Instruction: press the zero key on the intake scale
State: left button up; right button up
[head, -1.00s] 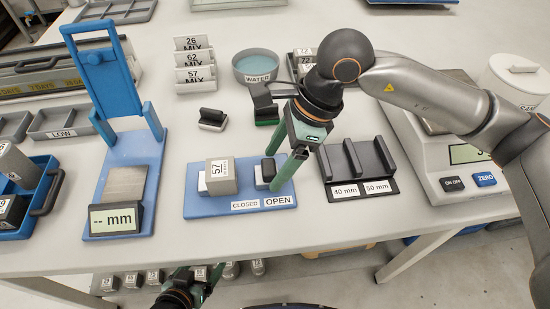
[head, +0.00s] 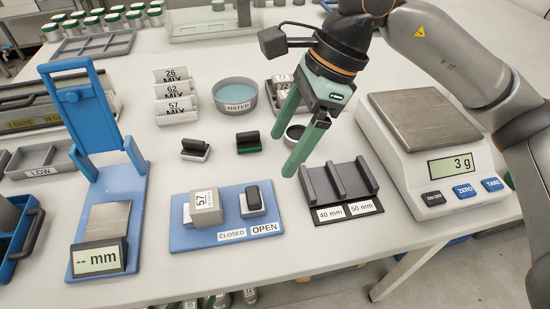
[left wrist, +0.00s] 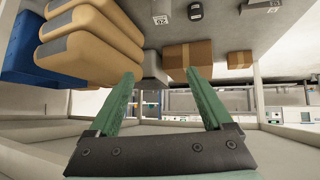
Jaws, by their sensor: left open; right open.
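The intake scale (head: 432,190) stands at the right of the table in the head view, with a bare metal pan (head: 414,122) and a display (head: 451,164) reading 3 g. Its blue ZERO key (head: 464,190) sits between the dark ON-OFF key (head: 433,198) and the blue TARE key (head: 492,184). My right gripper (head: 292,138) is open and empty, above the table left of the scale and behind the 40 mm and 50 mm rack. My left gripper (left wrist: 164,100) is open and empty in the left wrist view; it is out of the head view.
The slotted dark rack (head: 337,188) lies between my right gripper and the scale. A water bowl (head: 236,92) and a blue-framed mm gauge (head: 95,120) stand further left. My right forearm passes over the scale's right side.

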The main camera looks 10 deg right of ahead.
aim_at(464, 191)
jog(key=k, duration=1)
